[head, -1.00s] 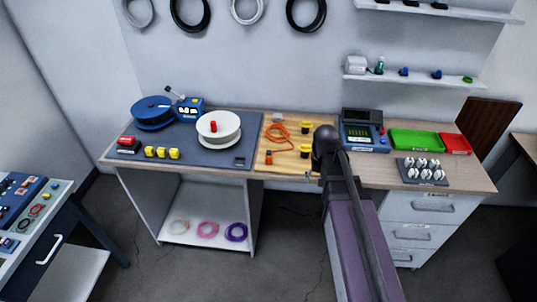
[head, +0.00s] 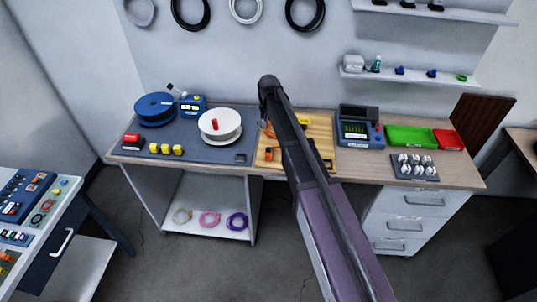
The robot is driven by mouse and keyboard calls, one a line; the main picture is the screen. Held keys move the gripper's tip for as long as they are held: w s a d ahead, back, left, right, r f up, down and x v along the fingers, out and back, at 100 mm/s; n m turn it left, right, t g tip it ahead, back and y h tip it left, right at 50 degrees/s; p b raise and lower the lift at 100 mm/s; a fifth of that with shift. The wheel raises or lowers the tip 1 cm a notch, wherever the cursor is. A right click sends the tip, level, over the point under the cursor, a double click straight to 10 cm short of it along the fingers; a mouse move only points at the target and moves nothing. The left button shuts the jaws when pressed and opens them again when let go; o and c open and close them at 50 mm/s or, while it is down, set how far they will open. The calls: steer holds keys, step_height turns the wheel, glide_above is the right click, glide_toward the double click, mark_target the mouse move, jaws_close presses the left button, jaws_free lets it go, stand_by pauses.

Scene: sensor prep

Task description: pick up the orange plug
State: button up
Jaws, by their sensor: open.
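The orange plug (head: 269,154) shows as a small orange block near the front left of the wooden board (head: 265,165) on the workbench. Part of an orange cable (head: 267,129) shows farther back, and my arm covers the rest of it. My arm rises from the lower right and crosses over the board, with its dark joint above the board's back edge. My gripper is hidden behind the arm, so its distance from the plug cannot be seen. A bit of a yellow connector (head: 304,121) shows right of the arm.
Left of the board, a grey mat (head: 195,140) holds a white spool (head: 220,137), a blue spool (head: 155,107) and several yellow blocks (head: 165,149). To the right stand a blue meter (head: 360,130), a green tray (head: 410,147) and a red tray (head: 448,149).

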mark_target(269, 149)
steer(key=shift+f, duration=0.1)
step_height(269, 149, down, 8)
steer(key=b, duration=0.8)
steer(key=shift+f+b, duration=0.2)
steer(key=shift+b, duration=0.1)
steer(key=shift+f, duration=0.15)
steer(key=shift+f+b, duration=2.45)
steer(key=shift+b, duration=0.15)
jaws_close()
